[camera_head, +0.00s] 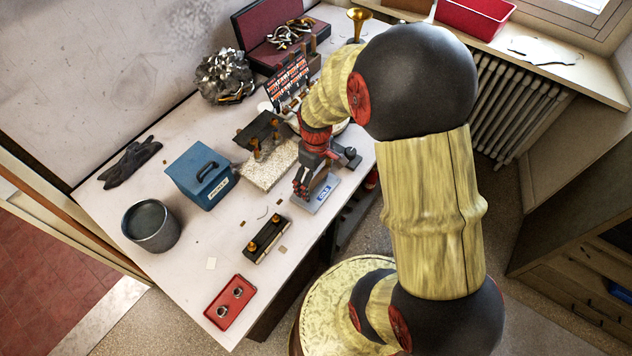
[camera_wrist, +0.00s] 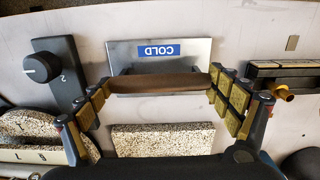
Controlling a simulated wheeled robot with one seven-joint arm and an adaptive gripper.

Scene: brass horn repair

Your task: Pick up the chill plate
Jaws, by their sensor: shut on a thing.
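The chill plate is a flat grey metal plate (camera_head: 312,207) with a blue "COLD" label, lying near the right edge of the white bench. In the wrist view the plate (camera_wrist: 200,50) has a thick brown bar handle (camera_wrist: 160,84) along its near side. My gripper (camera_wrist: 160,80) has one finger at each end of this handle and is shut on it. In the head view my gripper (camera_head: 306,188) is over the plate and hides part of it. I cannot tell whether the plate is clear of the bench top.
A black knob unit (camera_wrist: 57,75) stands close beside the plate, and a speckled block (camera_head: 268,168) lies to its left. A black bar with brass fittings (camera_head: 266,240), a blue box (camera_head: 201,174), a grey pot (camera_head: 151,226) and a red tray (camera_head: 230,302) are also on the bench.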

